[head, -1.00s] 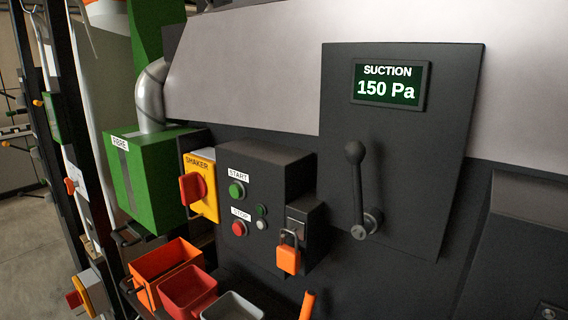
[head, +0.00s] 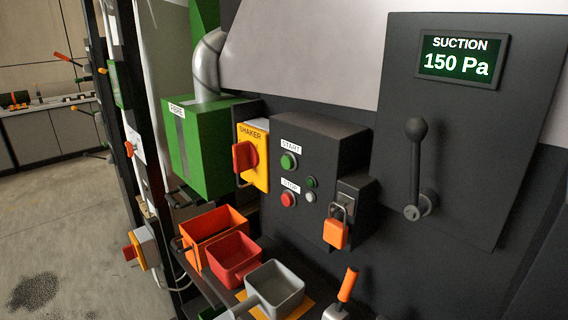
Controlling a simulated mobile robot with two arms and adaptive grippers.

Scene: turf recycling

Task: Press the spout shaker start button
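The green start button (head: 289,161) sits under a START label on the front of a dark control box (head: 325,150). A red stop button (head: 289,199) is below it, with a small green light and a small pale one to its right. A yellow SHAKER switch plate (head: 256,150) with a red rotary handle (head: 243,156) is mounted left of the box. An orange padlock (head: 336,233) hangs from a small dark box at the right. Neither of my grippers is in the head view, and nothing touches the start button.
Orange (head: 213,229), red (head: 234,256) and grey (head: 278,283) scoops or bins stand on a shelf below the box. An orange-handled tool (head: 347,285) is at the bottom. A lever (head: 416,165) and a SUCTION 150 Pa display (head: 461,59) are at right. Open floor (head: 55,220) lies left.

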